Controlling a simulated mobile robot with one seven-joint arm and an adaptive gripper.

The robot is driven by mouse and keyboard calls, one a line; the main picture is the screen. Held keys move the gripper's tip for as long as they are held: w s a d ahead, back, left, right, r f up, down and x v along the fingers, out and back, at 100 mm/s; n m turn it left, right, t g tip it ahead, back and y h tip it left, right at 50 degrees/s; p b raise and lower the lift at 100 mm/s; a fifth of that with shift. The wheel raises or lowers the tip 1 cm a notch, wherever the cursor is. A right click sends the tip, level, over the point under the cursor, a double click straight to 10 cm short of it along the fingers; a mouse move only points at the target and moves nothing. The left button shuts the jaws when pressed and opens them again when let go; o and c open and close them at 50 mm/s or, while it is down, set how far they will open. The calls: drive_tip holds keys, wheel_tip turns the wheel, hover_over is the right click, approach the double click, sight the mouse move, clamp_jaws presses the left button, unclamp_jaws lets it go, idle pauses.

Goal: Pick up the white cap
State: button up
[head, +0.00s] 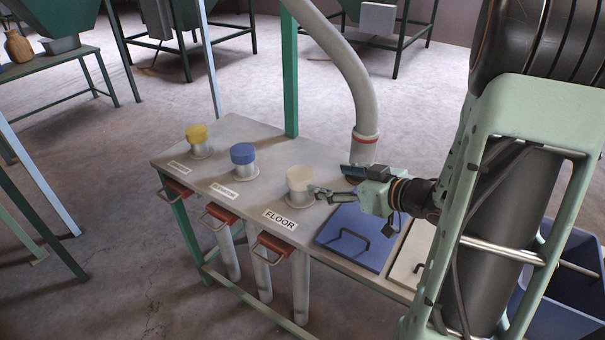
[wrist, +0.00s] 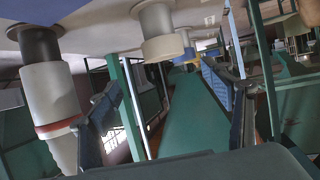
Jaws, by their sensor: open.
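The white cap (head: 299,180) sits on a short metal pipe stub above the FLOOR label, nearest my gripper of the capped stubs. My gripper (head: 316,192) is open and empty. In the head view its fingertips are close to the cap's right side; I cannot tell whether they touch it. The wrist view is roughly upside down. There the white cap (wrist: 163,47) hangs beyond and above my spread fingers (wrist: 172,88), apart from both and not between them.
A blue cap (head: 243,153) and a yellow cap (head: 197,133) stand further left on the grey bench (head: 235,128). A thick hose with a red band (head: 365,137) rises behind my gripper. A blue hatch with a handle (head: 352,242) is below it. Red handles (head: 272,246) line the front.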

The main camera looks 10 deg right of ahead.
sight(304, 176)
drive_tip(key=b+x, duration=0.1)
drive_tip(key=x, duration=0.4)
drive_tip(key=b+x, duration=0.1)
drive_tip(key=x, duration=0.4)
drive_tip(key=shift+w+a+f, duration=0.1)
drive_tip(key=shift+a+f, duration=0.1)
drive_tip(key=shift+a, duration=0.2)
drive_tip(key=c, duration=1.1)
